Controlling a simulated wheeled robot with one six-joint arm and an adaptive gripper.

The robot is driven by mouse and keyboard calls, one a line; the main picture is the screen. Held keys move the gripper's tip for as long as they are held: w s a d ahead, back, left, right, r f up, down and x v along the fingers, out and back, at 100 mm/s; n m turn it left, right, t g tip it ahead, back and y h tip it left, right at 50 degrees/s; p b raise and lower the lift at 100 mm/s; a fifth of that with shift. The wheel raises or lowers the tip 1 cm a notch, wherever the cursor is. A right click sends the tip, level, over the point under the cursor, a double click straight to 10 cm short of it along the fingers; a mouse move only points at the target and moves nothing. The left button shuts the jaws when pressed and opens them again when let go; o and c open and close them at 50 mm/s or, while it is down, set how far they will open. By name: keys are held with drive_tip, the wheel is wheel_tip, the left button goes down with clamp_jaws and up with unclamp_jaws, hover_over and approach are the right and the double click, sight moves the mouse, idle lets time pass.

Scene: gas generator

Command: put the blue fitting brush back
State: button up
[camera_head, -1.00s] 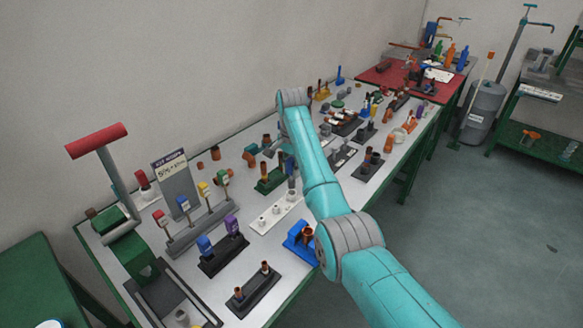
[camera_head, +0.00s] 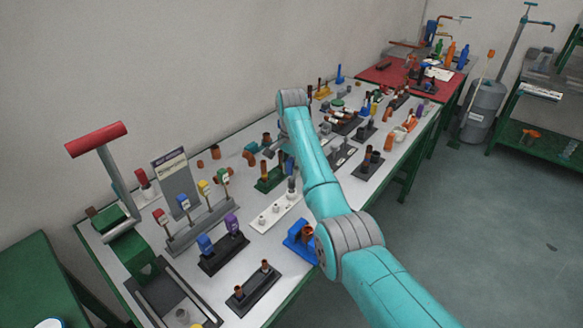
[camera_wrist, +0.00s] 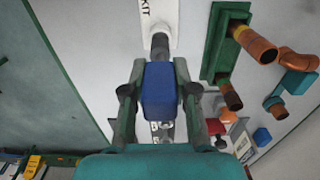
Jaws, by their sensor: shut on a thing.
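In the wrist view my gripper (camera_wrist: 160,100) is shut on the blue fitting brush (camera_wrist: 160,88), with one finger on each side of its blue handle. The brush's dark grey end (camera_wrist: 160,45) points at the white kit holder (camera_wrist: 161,14) and overlaps its near end in the picture. I cannot tell whether it touches or sits in a hole. In the head view the white holder (camera_head: 264,218) lies mid-bench with pale round sockets, and a grey part of the brush (camera_head: 291,184) shows at its far end. My arm hides most of the gripper there.
A green holder with copper fittings (camera_head: 269,180) stands close beside the white one; it also shows in the wrist view (camera_wrist: 222,45). A blue stand (camera_head: 300,240) and a black rack with blue and purple pieces (camera_head: 223,252) are nearer the front edge.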

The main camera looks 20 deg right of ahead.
sight(292, 180)
drive_tip(key=shift+f, duration=2.45)
drive_tip(key=o, duration=1)
drive_tip(key=shift+o, duration=0.2)
